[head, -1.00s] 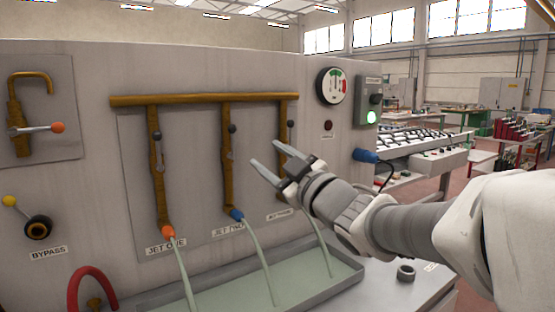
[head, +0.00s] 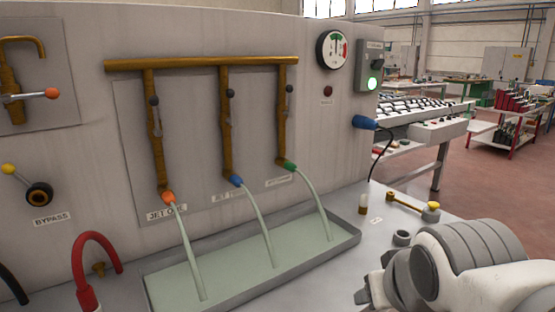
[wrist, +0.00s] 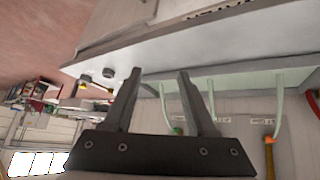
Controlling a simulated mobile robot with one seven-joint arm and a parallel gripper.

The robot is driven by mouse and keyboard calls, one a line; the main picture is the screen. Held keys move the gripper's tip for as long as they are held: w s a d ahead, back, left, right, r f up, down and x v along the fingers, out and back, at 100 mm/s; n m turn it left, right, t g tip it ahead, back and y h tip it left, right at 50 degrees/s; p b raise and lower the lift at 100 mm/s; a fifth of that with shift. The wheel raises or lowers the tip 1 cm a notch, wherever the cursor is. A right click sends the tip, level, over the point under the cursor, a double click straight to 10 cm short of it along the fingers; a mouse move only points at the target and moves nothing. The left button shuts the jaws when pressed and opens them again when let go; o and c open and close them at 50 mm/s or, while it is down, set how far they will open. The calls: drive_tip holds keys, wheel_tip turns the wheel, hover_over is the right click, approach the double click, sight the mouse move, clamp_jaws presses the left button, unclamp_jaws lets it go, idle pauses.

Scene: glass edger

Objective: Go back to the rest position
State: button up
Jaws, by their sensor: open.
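My gripper (wrist: 157,76) is open and empty in the wrist view, its two dark fingers apart with no object between them. In the head view my gripper (head: 364,292) is folded low at the right, over the front of the bench, clear of the panel; its fingertips are hard to make out there. The brown pipe rack (head: 205,64) on the grey panel has three jets: orange-tipped (head: 168,197), blue-tipped (head: 237,181) and green-tipped (head: 290,167). Pale streams run from all three into the grey tray (head: 355,238).
A red hose (head: 77,262) and the bypass valve (head: 39,194) are at the left. The control box (head: 369,70) shows a lit green light.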

drive_tip(key=s+a+g+p, duration=0.1)
drive_tip(key=s+g+p, duration=0.15)
drive_tip(key=s, duration=0.25)
wheel_tip(320, 180, up, 15)
drive_tip(key=p, duration=1.4)
drive_tip(key=shift+y+p, duration=0.3)
drive_tip(key=shift+p, duration=0.05)
drive_tip(key=shift+f+t, duration=0.1)
drive_tip(key=shift+t, duration=0.15)
